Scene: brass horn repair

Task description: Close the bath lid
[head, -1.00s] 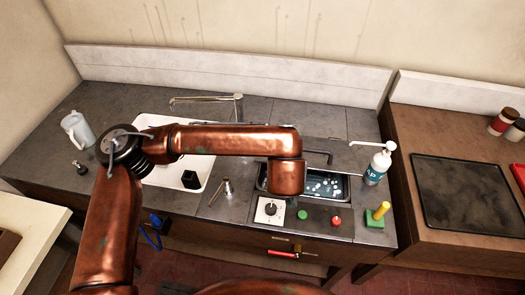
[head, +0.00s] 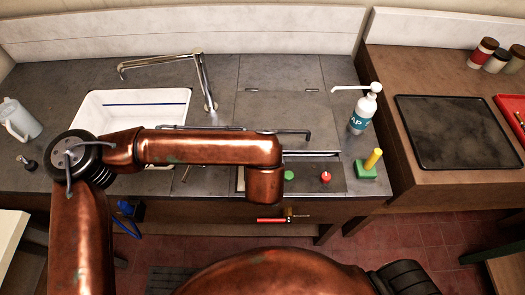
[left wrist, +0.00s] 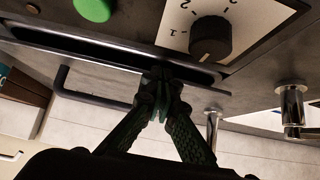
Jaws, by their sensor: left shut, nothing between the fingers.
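The grey bath lid (head: 275,113) covers most of the bath in the head view, with its dark bar handle (head: 295,133) near the front edge. A narrow dark gap (head: 312,158) shows along the bath's front. The left wrist view shows this gap as a slot (left wrist: 95,62), with the handle (left wrist: 85,88) beyond it. My left gripper (left wrist: 162,80) is shut and empty, its tips close to the lid's edge beside the slot; I cannot tell whether they touch. My arm hides this gripper in the head view. My right gripper is not in view.
A dial (left wrist: 210,38), a green button (head: 289,175) and a red button (head: 326,177) sit in front of the bath. The sink (head: 92,118) and tap (head: 205,80) are left.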

